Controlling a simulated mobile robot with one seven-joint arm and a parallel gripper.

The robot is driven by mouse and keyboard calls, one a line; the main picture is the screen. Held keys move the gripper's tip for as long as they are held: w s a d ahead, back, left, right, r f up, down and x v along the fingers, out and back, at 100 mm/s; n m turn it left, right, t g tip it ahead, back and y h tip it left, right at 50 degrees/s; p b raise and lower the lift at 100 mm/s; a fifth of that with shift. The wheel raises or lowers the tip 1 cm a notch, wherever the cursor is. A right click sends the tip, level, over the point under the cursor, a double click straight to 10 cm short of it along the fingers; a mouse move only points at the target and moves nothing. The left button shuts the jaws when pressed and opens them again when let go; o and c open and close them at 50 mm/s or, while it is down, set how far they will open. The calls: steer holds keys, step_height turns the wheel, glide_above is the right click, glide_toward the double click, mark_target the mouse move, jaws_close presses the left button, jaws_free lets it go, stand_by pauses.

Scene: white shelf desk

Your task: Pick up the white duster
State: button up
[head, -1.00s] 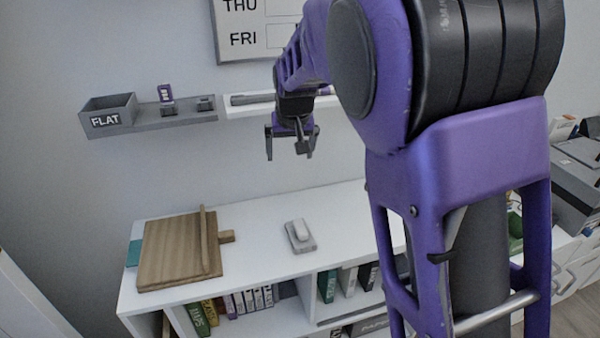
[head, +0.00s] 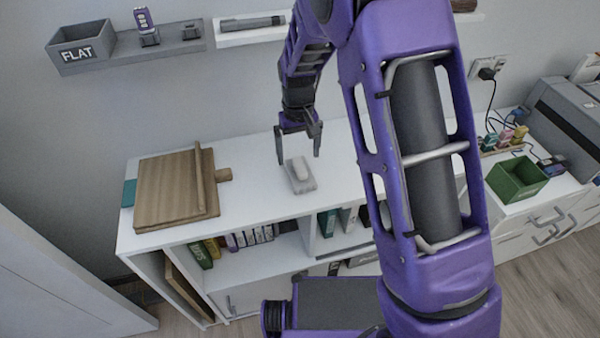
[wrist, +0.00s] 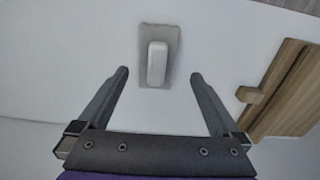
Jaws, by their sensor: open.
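The white duster (head: 301,169) lies on the white desk top (head: 250,178), a small pale block with a raised white grip on a grey base. It also shows in the wrist view (wrist: 157,62), ahead of the fingertips and roughly midway between their lines. My gripper (head: 299,160) points down just above and behind the duster in the head view, its fingers spread wide. In the wrist view the open gripper (wrist: 158,74) has nothing between its fingers, and the duster looks apart from them.
A wooden board (head: 165,190) with a raised bar lies left of the duster. Books (head: 240,238) stand in the shelf below. A grey wall shelf (head: 170,45) with a FLAT box is behind. A green bin (head: 517,180) stands far right. The desk around the duster is clear.

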mark_target(300, 164)
steer(key=f, duration=0.7)
steer(key=shift+w+d+f, duration=0.1)
steer(key=shift+w+d, duration=0.1)
steer(key=shift+c, duration=0.3)
steer(key=c, duration=1.2)
steer(key=shift+c, duration=0.2)
step_height(300, 164, up, 10)
steer(key=shift+r, duration=0.1)
